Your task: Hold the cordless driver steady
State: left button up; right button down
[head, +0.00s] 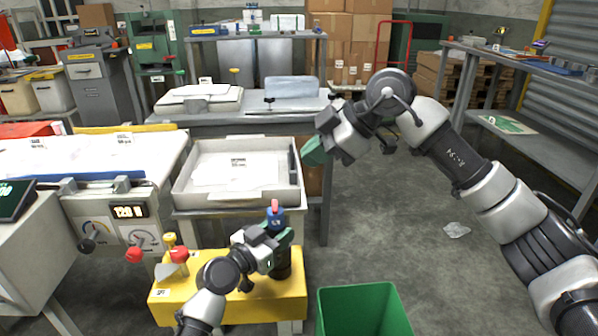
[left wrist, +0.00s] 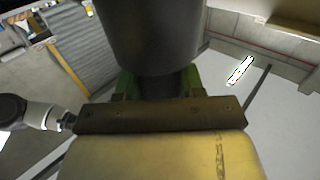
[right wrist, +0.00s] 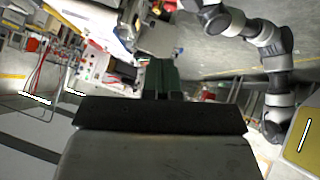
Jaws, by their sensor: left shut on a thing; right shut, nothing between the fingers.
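The cordless driver, as I take it, stands upright at the yellow stand (head: 230,293), with a dark body (head: 283,268) and a blue upper part with a red tip (head: 275,213). My left gripper (head: 279,240) is shut around its middle, and the fingers hide part of it. In the left wrist view its dark round body (left wrist: 150,35) fills the space between the green fingers. My right gripper (head: 312,153) is shut and empty beside the right rim of the white tray (head: 183,187). Its green fingers meet in the right wrist view (right wrist: 160,78).
A green bin (head: 362,310) stands at the front, right of the yellow stand. Red and yellow knobs (head: 179,254) rise at the stand's left. A white machine with dials (head: 125,222) is at left. Grey floor on the right is mostly clear, with a crumpled scrap (head: 456,230).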

send_over(282, 210)
jog(key=s, duration=0.1)
notch_tip(282, 210, down, 6)
jog(key=f, duration=0.2)
jog(key=shift+w+a+f, duration=0.1)
jog(key=shift+w+f, duration=0.15)
jog(key=shift+f, duration=0.15)
jog(key=shift+w+f, duration=0.2)
jog(key=shift+f, duration=0.5)
jog(key=shift+w, duration=0.1)
